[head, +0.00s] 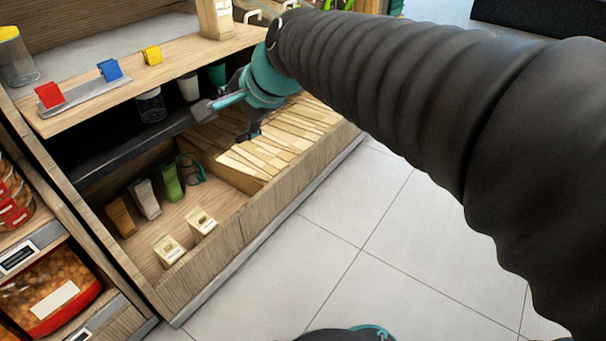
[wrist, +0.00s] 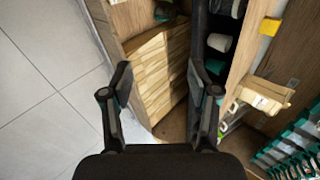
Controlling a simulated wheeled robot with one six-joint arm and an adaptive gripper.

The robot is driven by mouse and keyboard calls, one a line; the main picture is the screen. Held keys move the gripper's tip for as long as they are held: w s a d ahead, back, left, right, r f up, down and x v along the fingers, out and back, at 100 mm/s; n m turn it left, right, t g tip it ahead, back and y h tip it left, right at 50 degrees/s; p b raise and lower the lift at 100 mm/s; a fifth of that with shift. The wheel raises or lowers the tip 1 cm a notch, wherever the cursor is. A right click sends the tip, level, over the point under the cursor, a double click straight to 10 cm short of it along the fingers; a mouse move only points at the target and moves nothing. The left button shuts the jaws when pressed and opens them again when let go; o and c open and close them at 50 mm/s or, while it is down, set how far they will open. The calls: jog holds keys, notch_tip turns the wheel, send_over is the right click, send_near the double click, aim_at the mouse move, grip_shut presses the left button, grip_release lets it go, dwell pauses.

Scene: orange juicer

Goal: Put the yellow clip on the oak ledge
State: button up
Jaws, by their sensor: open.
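The yellow clip (head: 152,54) sits on the oak ledge (head: 188,52), just right of the grey rail. It also shows near the top right of the wrist view (wrist: 270,26), on the ledge (wrist: 248,48). My gripper (head: 226,122) is in front of and below the ledge, to the right of the clip and apart from it. In the wrist view my gripper (wrist: 159,88) has its two fingers spread wide with nothing between them.
A red clip (head: 49,95) and a blue clip (head: 110,70) stand on the grey rail (head: 82,95). A wooden box (head: 215,18) stands at the ledge's right end. Cups (head: 189,87) sit below the ledge. Slatted wood (head: 270,150) and a bin with cartons (head: 168,250) lie lower.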

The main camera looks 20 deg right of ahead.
jog(key=s+d+f+n+h, duration=0.1)
jog(key=s+d+f+n, duration=0.2)
jog(key=s, duration=0.3)
jog(key=s+d+f+n+g+h, duration=0.1)
jog(key=s+d+f+n, duration=0.1)
jog(key=s+f+n, duration=0.2)
jog(key=s+d+f+n+g+h, duration=0.1)
jog(key=s+d+f+n+h, duration=0.1)
jog(key=s, duration=0.5)
notch_tip(320, 180, down, 3)
jog(key=d+n, duration=0.1)
jog(key=n, duration=0.2)
jog(key=shift+s+d+r+n, duration=0.15)
jog(key=shift+s+d+n, duration=0.15)
jog(key=shift+s+d, duration=0.05)
